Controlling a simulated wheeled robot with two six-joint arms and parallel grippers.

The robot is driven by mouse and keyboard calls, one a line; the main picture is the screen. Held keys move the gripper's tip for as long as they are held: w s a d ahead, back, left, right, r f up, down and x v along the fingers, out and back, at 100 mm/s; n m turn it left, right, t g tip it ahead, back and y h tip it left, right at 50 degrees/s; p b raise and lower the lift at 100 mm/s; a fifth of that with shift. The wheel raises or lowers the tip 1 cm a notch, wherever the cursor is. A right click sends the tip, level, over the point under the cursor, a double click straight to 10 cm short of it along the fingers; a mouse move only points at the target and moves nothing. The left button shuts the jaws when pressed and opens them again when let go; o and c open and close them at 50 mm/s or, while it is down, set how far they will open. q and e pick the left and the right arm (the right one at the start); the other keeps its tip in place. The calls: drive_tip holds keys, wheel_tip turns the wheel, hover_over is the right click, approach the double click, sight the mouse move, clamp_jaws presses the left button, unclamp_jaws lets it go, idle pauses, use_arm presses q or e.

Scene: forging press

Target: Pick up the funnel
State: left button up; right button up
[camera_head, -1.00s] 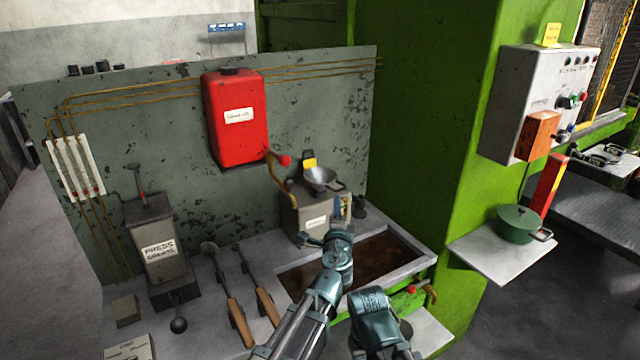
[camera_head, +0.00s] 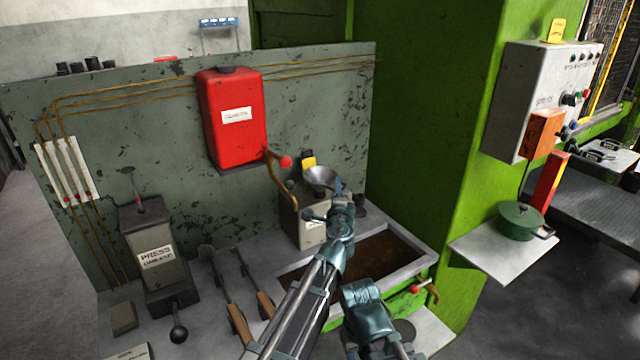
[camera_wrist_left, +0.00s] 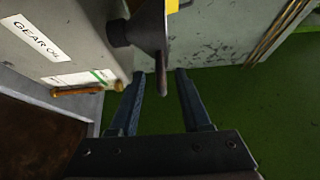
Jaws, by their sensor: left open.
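The grey metal funnel (camera_head: 320,177) sits on top of the grey oil can (camera_head: 310,228) at the back of the bench. My left gripper (camera_head: 338,188) is right beside the funnel, covering part of it and of the can in the head view. In the left wrist view the gripper (camera_wrist_left: 161,80) is open, its two fingers apart. The dark funnel (camera_wrist_left: 151,42) is seen side-on, with its rim edge near the gap between the fingertips. I cannot tell whether they touch. The can (camera_wrist_left: 80,50) with its gear oil label is left of the fingers. My right gripper cannot be made out.
A red tank (camera_head: 235,140) with a tap hangs on the panel behind. A sunken tray (camera_head: 420,268) lies in front of the can. The green press column (camera_head: 420,130) is close on the right.

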use_arm(q)
drive_tip(key=shift+s, duration=0.15)
clamp_jaws()
idle(1.2)
